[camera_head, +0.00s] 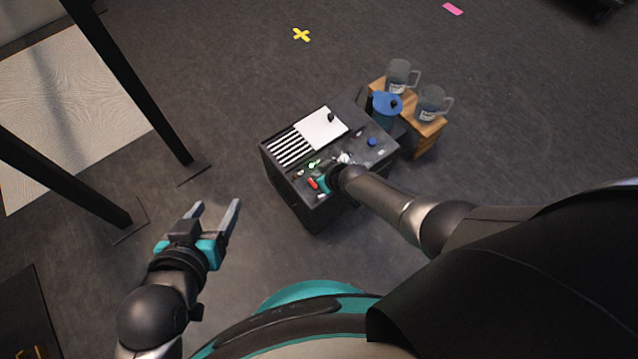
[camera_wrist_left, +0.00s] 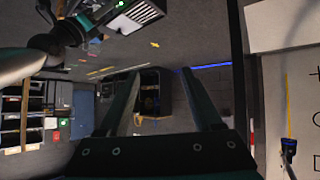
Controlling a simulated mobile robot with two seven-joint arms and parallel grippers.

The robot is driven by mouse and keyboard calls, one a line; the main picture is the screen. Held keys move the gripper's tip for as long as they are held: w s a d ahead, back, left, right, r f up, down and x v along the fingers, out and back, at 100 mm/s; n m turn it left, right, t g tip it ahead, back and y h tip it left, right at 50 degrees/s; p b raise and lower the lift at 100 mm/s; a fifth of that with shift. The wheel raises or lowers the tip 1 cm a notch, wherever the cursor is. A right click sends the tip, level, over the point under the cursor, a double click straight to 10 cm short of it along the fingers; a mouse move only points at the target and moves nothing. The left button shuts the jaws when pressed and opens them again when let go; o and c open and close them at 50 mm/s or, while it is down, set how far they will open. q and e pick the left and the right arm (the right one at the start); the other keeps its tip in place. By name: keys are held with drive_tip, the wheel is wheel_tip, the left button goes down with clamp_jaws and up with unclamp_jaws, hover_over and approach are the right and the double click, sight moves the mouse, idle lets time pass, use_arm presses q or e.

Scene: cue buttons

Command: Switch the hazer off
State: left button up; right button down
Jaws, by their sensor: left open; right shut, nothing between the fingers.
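A black control box (camera_head: 310,208) stands on the floor in the middle of the head view. Its top carries a striped panel, a white sheet (camera_head: 321,128), a small green-lit button (camera_head: 312,164), a red control (camera_head: 313,183) and a blue knob (camera_head: 372,142). I cannot read which control is the hazer's. My right gripper (camera_head: 322,176) is shut and empty, low over the box's near side; its wrist hides part of the top, and touching cannot be told. My left gripper (camera_head: 219,207) is open and empty, left of the box and apart from it.
Black posts (camera_head: 130,80) rise at the left beside a pale panel (camera_head: 65,110). Open floor lies left of the box.

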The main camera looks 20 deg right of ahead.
sight(312, 181)
drive_tip(key=shift+f+b, duration=0.5)
drive_tip(key=shift+f, duration=0.25)
drive_tip(key=shift+s+f+b, duration=0.1)
drive_tip(key=shift+f+b, duration=0.35)
drive_tip(key=shift+f, duration=0.05)
drive_tip(key=shift+f+b, duration=0.4)
drive_tip(key=shift+f, duration=0.05)
use_arm(q)
drive_tip(key=shift+s+d+r+n+t+h+b, duration=0.15)
drive_tip(key=shift+d+r+t+h, duration=0.4)
drive_tip(key=shift+d+t, duration=0.4)
drive_tip(key=shift+w+d+r+n+t+h+b, duration=0.1)
drive_tip(key=shift+d+r+t+h, duration=0.5)
drive_tip(key=shift+t, duration=0.5)
drive_tip(key=shift+s+d+r+n+t+h+b, duration=0.15)
drive_tip(key=shift+d+r+t+h, duration=0.25)
drive_tip(key=shift+d+t, duration=0.55)
use_arm(e)
drive_tip(key=shift+s+d+f, duration=0.1)
drive_tip(key=shift+f, duration=0.3)
use_arm(q)
drive_tip(key=shift+a+r, duration=0.1)
